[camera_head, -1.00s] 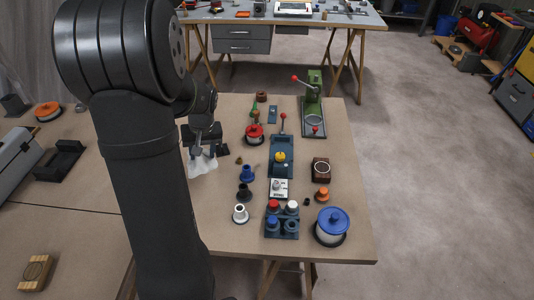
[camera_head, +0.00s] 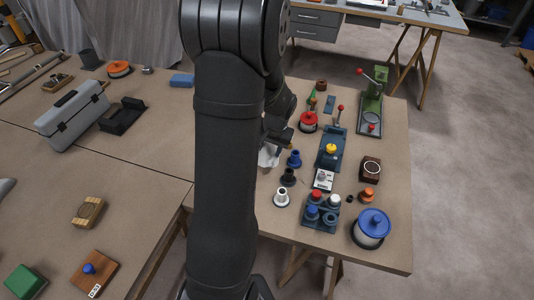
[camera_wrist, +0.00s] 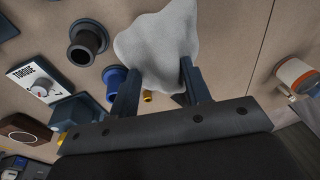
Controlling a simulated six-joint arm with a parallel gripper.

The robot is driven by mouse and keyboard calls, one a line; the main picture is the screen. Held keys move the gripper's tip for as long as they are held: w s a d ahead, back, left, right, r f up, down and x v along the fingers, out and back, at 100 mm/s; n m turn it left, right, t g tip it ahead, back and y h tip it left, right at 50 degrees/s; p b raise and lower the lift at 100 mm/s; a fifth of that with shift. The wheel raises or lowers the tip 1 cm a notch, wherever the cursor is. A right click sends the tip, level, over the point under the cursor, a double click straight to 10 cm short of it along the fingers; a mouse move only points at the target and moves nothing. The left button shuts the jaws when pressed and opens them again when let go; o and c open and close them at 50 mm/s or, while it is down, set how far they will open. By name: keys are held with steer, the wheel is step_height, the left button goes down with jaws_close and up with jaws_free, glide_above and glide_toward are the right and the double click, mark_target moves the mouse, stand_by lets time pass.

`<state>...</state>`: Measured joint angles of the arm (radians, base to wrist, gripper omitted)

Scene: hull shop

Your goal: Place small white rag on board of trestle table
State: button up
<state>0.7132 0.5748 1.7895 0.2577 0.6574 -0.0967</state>
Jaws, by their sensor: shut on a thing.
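My gripper (camera_wrist: 158,76) is shut on the small white rag (camera_wrist: 157,42), which hangs crumpled from the fingers. In the head view the rag (camera_head: 267,156) shows just right of my arm, below my gripper (camera_head: 274,138), partly hidden by the arm. It is over the left part of a wooden work board (camera_head: 389,222) on trestle legs, left of a blue flanged cone (camera_head: 294,158). I cannot tell whether the rag touches the board. Another wooden board (camera_head: 110,210) adjoins on the left.
Flanged cones, a torque box (camera_head: 323,179), a jar block (camera_head: 320,217), a blue-lidded pot (camera_head: 372,228) and a green press (camera_head: 371,112) crowd the right board. The left board holds a grey toolbox (camera_head: 72,115) and a black cradle (camera_head: 122,117), with bare wood between things.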

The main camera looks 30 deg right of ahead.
steer(key=shift+w+a+f, duration=0.3)
steer(key=shift+w+f, duration=0.15)
steer(key=shift+w, duration=0.2)
steer(key=shift+w+a+f, duration=0.3)
steer(key=shift+w+f, duration=0.1)
steer(key=shift+w, duration=0.2)
steer(key=shift+s+x, duration=0.2)
steer(key=shift+x, duration=0.8)
steer(key=shift+s+x, duration=0.2)
steer(key=shift+x, duration=0.75)
steer(key=shift+f, duration=0.15)
steer(key=o, duration=1.3)
steer(key=shift+o, duration=0.2)
steer(key=v, duration=1.2)
